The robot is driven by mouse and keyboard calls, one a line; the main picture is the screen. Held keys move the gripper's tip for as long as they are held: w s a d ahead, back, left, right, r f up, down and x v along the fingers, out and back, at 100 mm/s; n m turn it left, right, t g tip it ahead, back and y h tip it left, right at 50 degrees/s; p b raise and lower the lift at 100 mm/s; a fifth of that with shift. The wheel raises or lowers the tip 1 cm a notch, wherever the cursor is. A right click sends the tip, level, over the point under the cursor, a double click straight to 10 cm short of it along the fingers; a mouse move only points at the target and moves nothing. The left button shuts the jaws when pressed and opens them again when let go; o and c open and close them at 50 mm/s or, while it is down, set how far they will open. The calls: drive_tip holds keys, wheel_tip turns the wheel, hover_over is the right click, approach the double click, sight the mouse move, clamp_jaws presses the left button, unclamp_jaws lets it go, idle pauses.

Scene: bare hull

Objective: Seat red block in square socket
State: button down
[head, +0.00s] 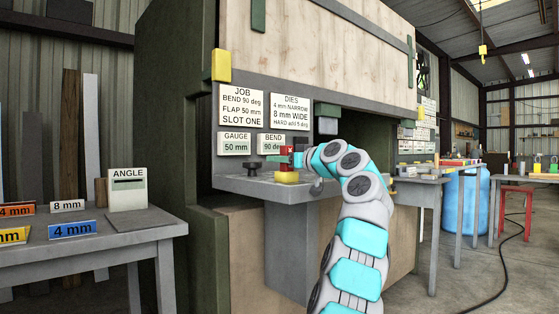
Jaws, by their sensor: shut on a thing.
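My turquoise and grey arm reaches to the grey bed of the large machine. My gripper (297,159) is at the arm's far end, small in view and partly hidden by my wrist. It is shut on the red block (286,151), which is held upright above the bed (245,185). A yellow piece (286,177) is just below the block on the bed. I cannot tell whether the block touches it. No square socket can be made out clearly.
A dark knob (252,168) stands on the bed left of the block. Sign cards (241,103) hang behind it. A grey table (100,240) with number cards is at left. Another table (420,182), a blue barrel (467,210) and a red stool (515,205) are at right.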

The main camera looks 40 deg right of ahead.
drive_tip(key=shift+f, duration=0.15)
drive_tip(key=shift+c, duration=2.2)
unclamp_jaws()
drive_tip(key=s, duration=0.2)
drive_tip(key=s+b, duration=0.1)
drive_tip(key=s, duration=0.2)
drive_tip(key=s+b, duration=0.1)
drive_tip(key=s, duration=0.1)
drive_tip(key=shift+s+d, duration=0.3)
drive_tip(key=shift+s, duration=0.1)
